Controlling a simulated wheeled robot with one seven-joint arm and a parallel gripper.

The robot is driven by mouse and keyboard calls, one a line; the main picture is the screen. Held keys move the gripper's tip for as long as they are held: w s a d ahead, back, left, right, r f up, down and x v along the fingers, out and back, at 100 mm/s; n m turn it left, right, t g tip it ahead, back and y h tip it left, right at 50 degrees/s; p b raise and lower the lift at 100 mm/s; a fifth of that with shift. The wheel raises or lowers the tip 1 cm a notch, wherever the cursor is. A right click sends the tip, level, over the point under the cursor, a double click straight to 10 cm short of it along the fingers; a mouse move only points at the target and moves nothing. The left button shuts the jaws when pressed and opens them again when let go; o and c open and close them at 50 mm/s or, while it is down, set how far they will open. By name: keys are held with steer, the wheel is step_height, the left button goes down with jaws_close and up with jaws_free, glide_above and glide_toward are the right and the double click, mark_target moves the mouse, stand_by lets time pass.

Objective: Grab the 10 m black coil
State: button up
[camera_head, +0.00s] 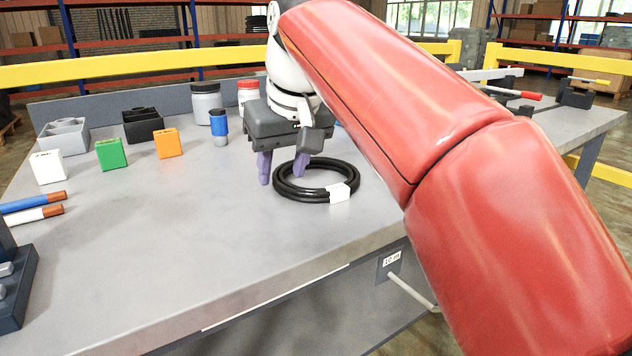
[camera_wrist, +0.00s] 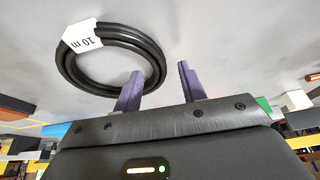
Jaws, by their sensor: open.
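The black coil (camera_head: 308,196) lies flat on the grey workbench as a ring, with a white label (camera_head: 338,192) at its front right. In the wrist view the coil (camera_wrist: 151,52) fills the upper left, and its tag (camera_wrist: 82,38) reads "10 m". My gripper (camera_head: 283,172) is open and points down at the coil's left side. In the wrist view my gripper (camera_wrist: 160,68) has one purple finger over the ring and the other just outside it, with the coil's rim showing between them. I cannot tell whether the fingers touch the coil.
Jars (camera_head: 206,103) stand behind. The bench front carries a "10 m" plate (camera_head: 391,259). The bench's front middle is clear.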

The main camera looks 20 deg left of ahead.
steer(key=shift+x, duration=0.9)
jaws_close()
steer(key=shift+r, duration=0.1)
